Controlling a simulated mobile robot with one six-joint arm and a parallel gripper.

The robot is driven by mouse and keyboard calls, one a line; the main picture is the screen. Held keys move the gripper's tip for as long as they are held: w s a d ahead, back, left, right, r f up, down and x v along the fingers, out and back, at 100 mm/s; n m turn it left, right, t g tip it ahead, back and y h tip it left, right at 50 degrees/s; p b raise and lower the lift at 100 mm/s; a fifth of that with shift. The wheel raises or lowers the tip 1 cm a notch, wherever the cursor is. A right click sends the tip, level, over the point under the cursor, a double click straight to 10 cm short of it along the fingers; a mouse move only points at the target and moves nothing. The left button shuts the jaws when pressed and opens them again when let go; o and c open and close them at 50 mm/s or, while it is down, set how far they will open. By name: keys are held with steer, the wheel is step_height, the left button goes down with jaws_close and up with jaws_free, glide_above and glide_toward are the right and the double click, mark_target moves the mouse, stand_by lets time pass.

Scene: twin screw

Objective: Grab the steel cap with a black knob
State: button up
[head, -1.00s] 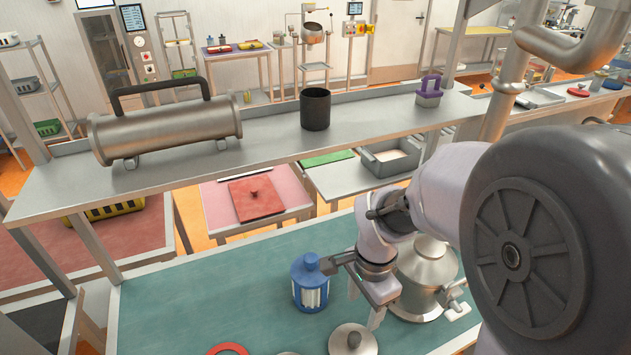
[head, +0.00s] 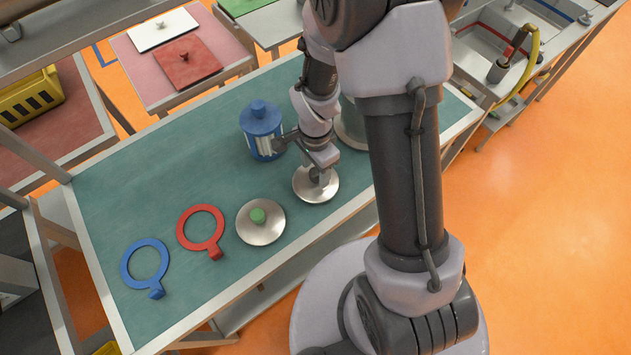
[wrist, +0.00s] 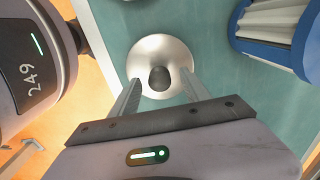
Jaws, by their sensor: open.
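The steel cap (head: 318,195) is a round metal disc lying on the teal table. It also shows in the wrist view (wrist: 160,48), with its dark knob (wrist: 159,78) in the middle. My gripper (head: 318,176) is right over this cap, pointing down. In the wrist view my open gripper (wrist: 160,82) has one finger on each side of the knob. I cannot tell whether the fingers touch the cap. In the head view the gripper partly hides the knob. A second steel cap (head: 260,232) with a green knob lies to the left.
A blue lantern-like canister (head: 261,130) stands close to the left of my gripper. A steel vessel (head: 350,130) is partly hidden behind my arm. A red ring (head: 180,229) and a blue ring (head: 125,263) with handles lie on the teal table (head: 160,200) further left.

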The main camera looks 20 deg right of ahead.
steer(key=shift+f, duration=0.65)
jaws_close()
stand_by(0.9)
